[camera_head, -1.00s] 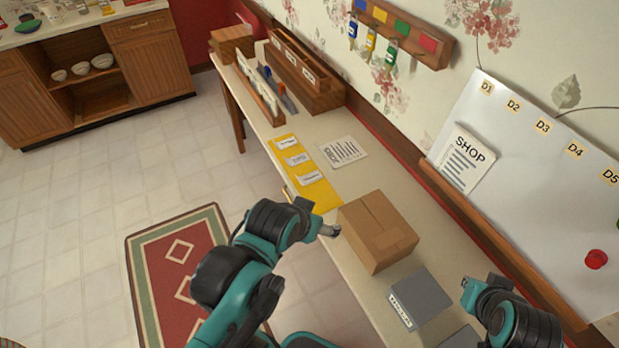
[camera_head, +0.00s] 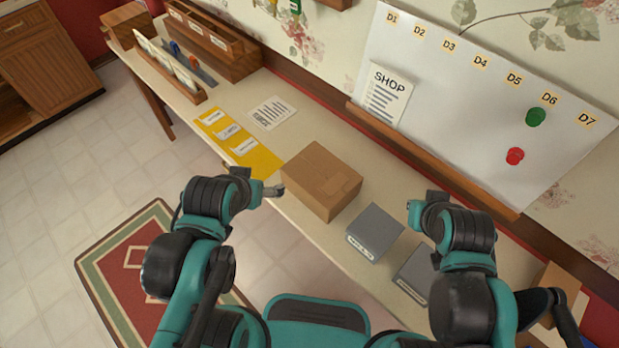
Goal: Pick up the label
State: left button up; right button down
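A yellow sheet (camera_head: 264,165) lies on the long table, with three white labels on it: a far one (camera_head: 211,118), a middle one (camera_head: 229,132) and a near one (camera_head: 244,147). Their print is too small to read. My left gripper (camera_head: 272,190) is at the table's front edge, near the sheet's near end and the cardboard box, apart from the labels. My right gripper (camera_head: 413,212) is over the table beside the grey boxes, away from the labels. Neither gripper shows anything held, and their finger gaps are not clear.
A cardboard box (camera_head: 322,181) and two grey boxes (camera_head: 374,233) (camera_head: 416,270) stand along the table. A printed paper (camera_head: 271,112) lies behind the sheet. Wooden racks (camera_head: 214,45) fill the far end. A whiteboard (camera_head: 455,120) with a ledge leans along the wall.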

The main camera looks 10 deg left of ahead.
aim_at(250, 144)
jog(key=i+j, duration=0.15)
jog(key=j, duration=0.2)
jog(key=i+j, duration=0.35)
jog(key=j, duration=0.3)
jog(key=u, duration=0.05)
